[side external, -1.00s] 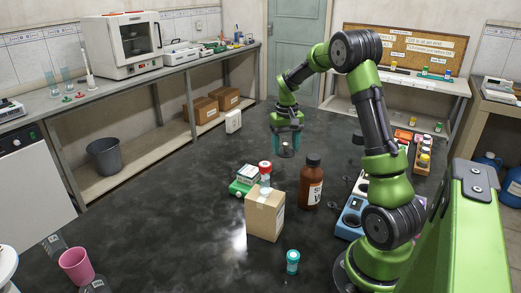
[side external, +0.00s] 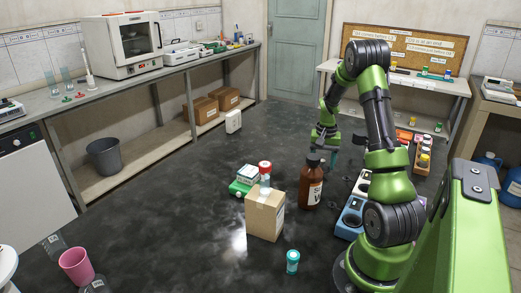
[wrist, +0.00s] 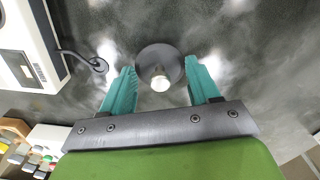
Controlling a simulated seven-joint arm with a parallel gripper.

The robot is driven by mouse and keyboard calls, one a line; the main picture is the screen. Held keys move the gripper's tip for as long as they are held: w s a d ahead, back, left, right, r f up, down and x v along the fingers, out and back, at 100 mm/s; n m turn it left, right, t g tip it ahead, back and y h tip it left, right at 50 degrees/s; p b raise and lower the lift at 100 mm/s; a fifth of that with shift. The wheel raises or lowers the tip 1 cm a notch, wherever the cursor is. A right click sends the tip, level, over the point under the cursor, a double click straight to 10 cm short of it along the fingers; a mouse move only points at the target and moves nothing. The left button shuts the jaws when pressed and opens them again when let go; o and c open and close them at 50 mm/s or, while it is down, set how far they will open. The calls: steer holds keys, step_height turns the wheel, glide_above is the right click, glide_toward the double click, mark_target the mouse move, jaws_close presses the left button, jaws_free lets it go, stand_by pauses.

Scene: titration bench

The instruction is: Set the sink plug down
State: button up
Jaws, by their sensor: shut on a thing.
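The sink plug (wrist: 172,63) is a dark round disc with a pale knob in the wrist view. It sits between the teal fingers of my gripper (wrist: 161,72), which is shut on it. In the side view my gripper (side external: 330,160) is low over the dark bench, behind and to the right of the brown bottle. The plug is not clear in that view, hidden by the bottle and the fingers. I cannot tell whether the plug touches the bench top.
The brown bottle (side external: 311,185) stands near my gripper, with a cardboard box (side external: 265,216) to its front left. A blue-grey device (side external: 352,214) and a vial rack (side external: 424,158) lie to the right. A white device with a cable (wrist: 30,40) is left of the plug.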

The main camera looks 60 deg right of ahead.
steer(key=shift+f, duration=1.15)
steer(key=shift+f, duration=0.1)
steer(key=o, duration=1.1)
steer(key=shift+c, duration=0.2)
